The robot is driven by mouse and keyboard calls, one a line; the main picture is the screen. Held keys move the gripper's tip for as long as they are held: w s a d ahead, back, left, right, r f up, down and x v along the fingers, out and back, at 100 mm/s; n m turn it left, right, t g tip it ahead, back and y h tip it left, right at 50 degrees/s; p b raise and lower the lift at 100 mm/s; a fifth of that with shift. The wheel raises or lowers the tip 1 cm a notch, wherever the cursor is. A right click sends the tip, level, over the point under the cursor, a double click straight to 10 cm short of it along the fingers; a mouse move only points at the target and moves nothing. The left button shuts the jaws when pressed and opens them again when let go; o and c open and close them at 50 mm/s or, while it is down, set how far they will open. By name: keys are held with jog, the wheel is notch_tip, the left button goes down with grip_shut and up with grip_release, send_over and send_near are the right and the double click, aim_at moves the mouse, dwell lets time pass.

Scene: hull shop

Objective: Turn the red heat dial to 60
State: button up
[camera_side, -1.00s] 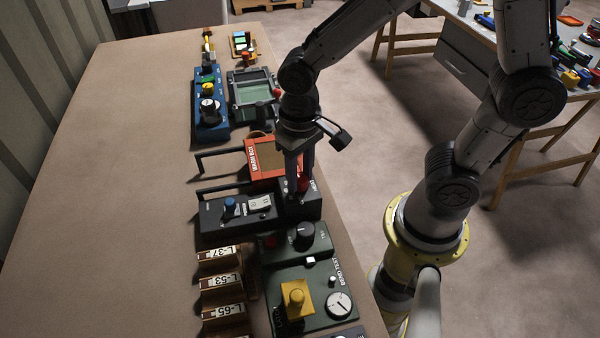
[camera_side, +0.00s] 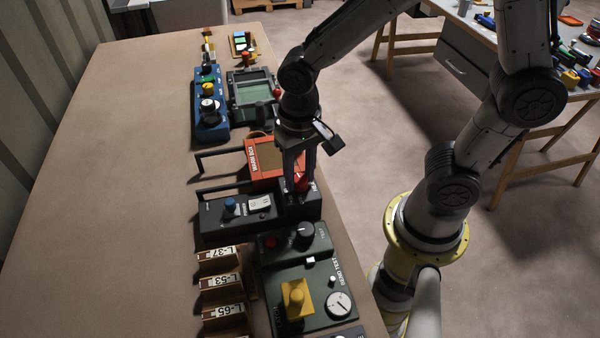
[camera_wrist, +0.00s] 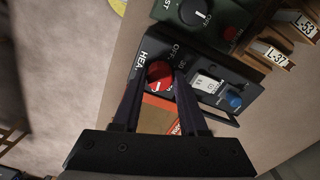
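The red heat dial (camera_wrist: 160,75) sits on a dark box (camera_wrist: 214,68) lettered "HEA…", with "OFF" and "30" printed beside it. Its white mark is small, and I cannot read which number it points at. The dial also shows in the side view (camera_side: 302,183), partly covered by my gripper. My gripper (camera_wrist: 158,76) is open over the dial, one finger on each side of it in the wrist view. Gaps show between the fingers and the dial there. I cannot tell how far the fingertips reach down its sides.
The same box carries a blue knob (camera_side: 230,205) and a white rocker switch (camera_side: 260,203). A green box with a black dial (camera_side: 304,232) stands close on the near side, an orange box (camera_side: 262,165) on the far side. Open table (camera_side: 110,200) lies to the left.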

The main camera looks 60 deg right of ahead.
aim_at(300, 178)
jog(key=o, duration=0.3)
jog(key=shift+o, duration=0.2)
notch_tip(300, 178, up, 14)
dwell(0.4)
jog(key=shift+f, duration=0.1)
jog(key=s+d+n+t, duration=0.5)
jog(key=s+d, duration=0.2)
jog(key=s, duration=0.2)
jog(key=shift+d+t, duration=0.3)
